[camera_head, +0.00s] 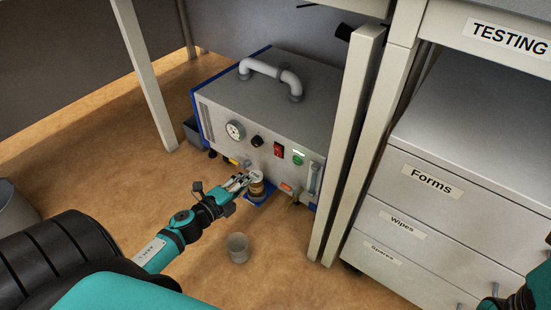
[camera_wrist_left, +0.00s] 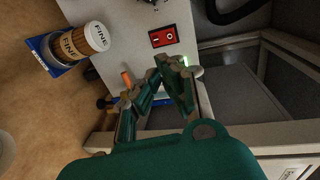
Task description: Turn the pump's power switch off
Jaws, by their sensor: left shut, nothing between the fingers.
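The pump (camera_head: 290,112) is a grey box with blue edges and a handle on top, standing on the floor. Its power switch is a red rocker (camera_head: 279,150) on the front panel, which also shows in the left wrist view (camera_wrist_left: 163,37). I cannot tell its position for sure. My left gripper (camera_head: 249,178) is shut and empty in front of the panel, with its fingers (camera_wrist_left: 168,66) apparently short of the switch. Only a teal and dark part of my right arm shows at the lower right; its fingers are not visible.
A small grey cup (camera_head: 237,247) is on the floor. Pale table legs (camera_head: 347,150) and a drawer cabinet (camera_head: 440,180) bound the right side. A lit green button (camera_head: 298,161) sits right of the switch.

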